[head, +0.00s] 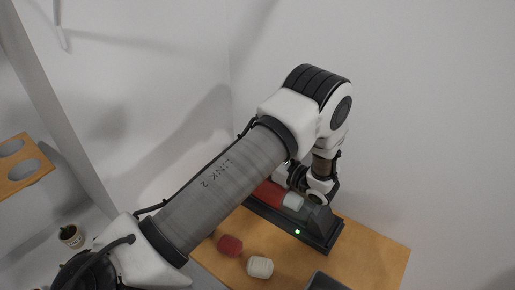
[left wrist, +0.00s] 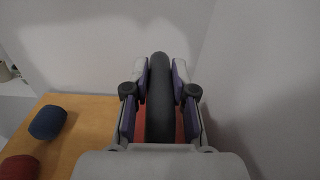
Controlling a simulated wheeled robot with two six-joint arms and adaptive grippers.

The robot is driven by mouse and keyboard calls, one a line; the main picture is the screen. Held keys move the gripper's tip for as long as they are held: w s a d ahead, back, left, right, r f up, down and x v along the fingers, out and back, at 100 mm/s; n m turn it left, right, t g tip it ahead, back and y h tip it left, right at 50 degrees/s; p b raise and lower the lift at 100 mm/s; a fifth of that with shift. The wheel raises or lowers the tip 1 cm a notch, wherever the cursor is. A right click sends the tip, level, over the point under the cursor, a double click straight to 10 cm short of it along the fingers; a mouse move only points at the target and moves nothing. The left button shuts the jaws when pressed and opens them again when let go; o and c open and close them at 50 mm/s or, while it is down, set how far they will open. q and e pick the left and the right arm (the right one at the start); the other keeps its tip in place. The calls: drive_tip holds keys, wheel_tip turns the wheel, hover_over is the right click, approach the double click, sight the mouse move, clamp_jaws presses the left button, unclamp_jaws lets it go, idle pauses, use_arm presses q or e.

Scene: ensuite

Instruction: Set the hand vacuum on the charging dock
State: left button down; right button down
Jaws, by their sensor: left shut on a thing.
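The hand vacuum, with a red body (head: 269,191) and a pale grey section (head: 292,201), lies along the black charging dock (head: 322,238) in the head view. The dock sits on a wooden top, and a small light glows on its front edge. My left gripper (head: 318,188) reaches down over the vacuum. In the left wrist view its fingers (left wrist: 160,98) are shut on the vacuum's dark handle (left wrist: 160,120), with red body showing beneath. My arm hides part of the vacuum, and I cannot tell whether it rests fully on the dock. My right gripper is not in view.
A red item (head: 230,245) and a white item (head: 260,267) stand in front of the dock. A dark tray (head: 326,282) is at the front edge. A blue item (left wrist: 48,122) shows in the left wrist view. White walls close in behind and at the right.

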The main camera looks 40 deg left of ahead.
use_arm(q)
drive_tip(key=shift+d+f, duration=0.1)
drive_tip(key=shift+d, duration=0.05)
drive_tip(key=shift+f, duration=0.25)
drive_tip(key=c, duration=1)
unclamp_jaws()
drive_tip(key=shift+o, duration=0.2)
drive_tip(key=shift+r, duration=0.1)
drive_tip(key=shift+s, duration=0.1)
drive_tip(key=shift+d, duration=0.1)
drive_tip(key=b, duration=0.5)
hover_over(291, 190)
drive_tip(key=shift+d+r, duration=0.1)
drive_tip(key=shift+r, duration=0.15)
